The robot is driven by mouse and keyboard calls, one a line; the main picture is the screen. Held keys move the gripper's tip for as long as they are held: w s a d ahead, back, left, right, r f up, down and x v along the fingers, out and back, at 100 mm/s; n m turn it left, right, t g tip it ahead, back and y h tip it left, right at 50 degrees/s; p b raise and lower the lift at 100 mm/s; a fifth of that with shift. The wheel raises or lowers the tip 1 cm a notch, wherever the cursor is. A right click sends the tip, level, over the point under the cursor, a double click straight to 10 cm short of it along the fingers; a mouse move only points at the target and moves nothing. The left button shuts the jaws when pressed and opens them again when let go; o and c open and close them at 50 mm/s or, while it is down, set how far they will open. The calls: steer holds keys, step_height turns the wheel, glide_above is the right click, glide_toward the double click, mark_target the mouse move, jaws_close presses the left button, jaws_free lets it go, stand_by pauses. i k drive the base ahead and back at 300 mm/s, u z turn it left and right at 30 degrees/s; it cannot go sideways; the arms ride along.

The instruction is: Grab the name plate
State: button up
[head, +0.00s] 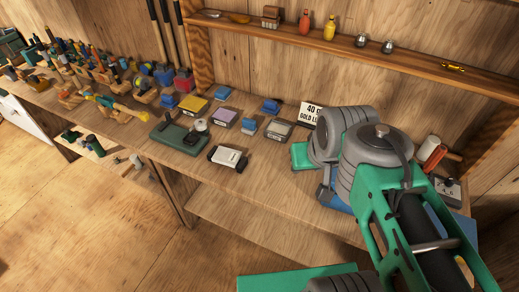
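A small white sign with black print (310,113), reading "40" and "GOLD L…", stands upright at the back of the workbench, right of centre. My arm covers its right part, so its full text is hidden. It is the only thing here with readable lettering like a name plate. A flat piece with a white top and dark sides (228,157) lies near the bench's front edge; I cannot tell any writing on it. My green and grey arm fills the right side. I cannot make out my gripper; it seems hidden behind the arm.
Several small boxes, among them a yellow one (195,106), and a green tool with a reel (180,136) lie on the bench (265,190). Rods lean at the back. A shelf (345,42) above holds bottles. Bare wood shows at the bench's front middle.

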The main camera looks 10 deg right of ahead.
mark_target(223, 155)
steer(key=z, duration=0.25)
steer(key=i, duration=0.5)
steer(key=u, duration=2.15)
